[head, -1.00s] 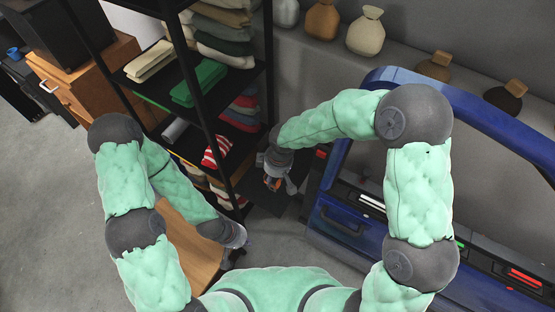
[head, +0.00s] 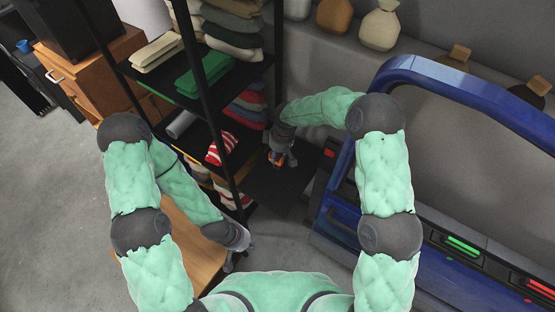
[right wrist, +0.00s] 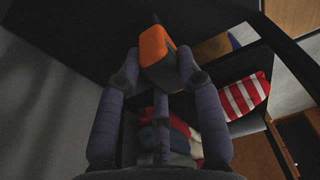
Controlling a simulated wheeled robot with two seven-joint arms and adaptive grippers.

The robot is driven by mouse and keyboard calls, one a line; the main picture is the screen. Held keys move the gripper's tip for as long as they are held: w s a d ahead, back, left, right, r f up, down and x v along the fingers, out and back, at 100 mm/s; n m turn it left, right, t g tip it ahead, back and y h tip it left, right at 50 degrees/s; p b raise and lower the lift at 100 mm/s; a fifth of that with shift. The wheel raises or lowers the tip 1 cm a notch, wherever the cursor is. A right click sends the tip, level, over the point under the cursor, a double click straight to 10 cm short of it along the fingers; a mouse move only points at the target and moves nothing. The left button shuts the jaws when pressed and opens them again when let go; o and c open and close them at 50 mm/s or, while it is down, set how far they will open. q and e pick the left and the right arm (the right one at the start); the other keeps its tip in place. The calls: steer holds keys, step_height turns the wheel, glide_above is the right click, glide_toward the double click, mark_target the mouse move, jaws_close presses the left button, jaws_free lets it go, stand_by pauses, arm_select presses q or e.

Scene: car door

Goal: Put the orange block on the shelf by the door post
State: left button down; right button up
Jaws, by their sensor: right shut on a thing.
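The orange block (right wrist: 157,46), with a grey side and a dark tip, is between the fingers of my right gripper (right wrist: 158,64) in the right wrist view. The gripper is shut on it. I cannot tell whether the block touches the shelf. My left gripper (head: 231,262) hangs low at the wooden surface; its fingers are unclear.
A black rack (head: 206,120) holds folded cloths, including a green cloth (head: 204,72) and a red-striped cloth (head: 221,148). The striped cloth (right wrist: 243,97) also shows in the right wrist view. Sacks (head: 379,27) stand along the back ledge. Open grey floor (head: 50,210) lies at left.

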steer(key=shift+w+f, duration=0.2)
steer(key=shift+f, duration=0.05)
steer(key=shift+w+f+b, duration=0.1)
steer(key=shift+f+b, duration=0.85)
steer(key=shift+f, duration=0.65)
steer(key=shift+f, duration=0.15)
steer(key=o, duration=1.1)
steer(key=shift+o, duration=0.2)
steer(key=r+p, duration=0.1)
steer(key=r, duration=0.3)
steer(key=d+r+p, duration=0.1)
steer(key=r+p, duration=0.1)
steer(key=r, duration=0.2)
steer(key=s+r+p, duration=0.1)
steer(key=r, duration=0.3)
steer(key=shift+d+r+p, duration=0.15)
steer(key=shift+d+p, duration=0.05)
steer(key=shift+p, duration=0.1)
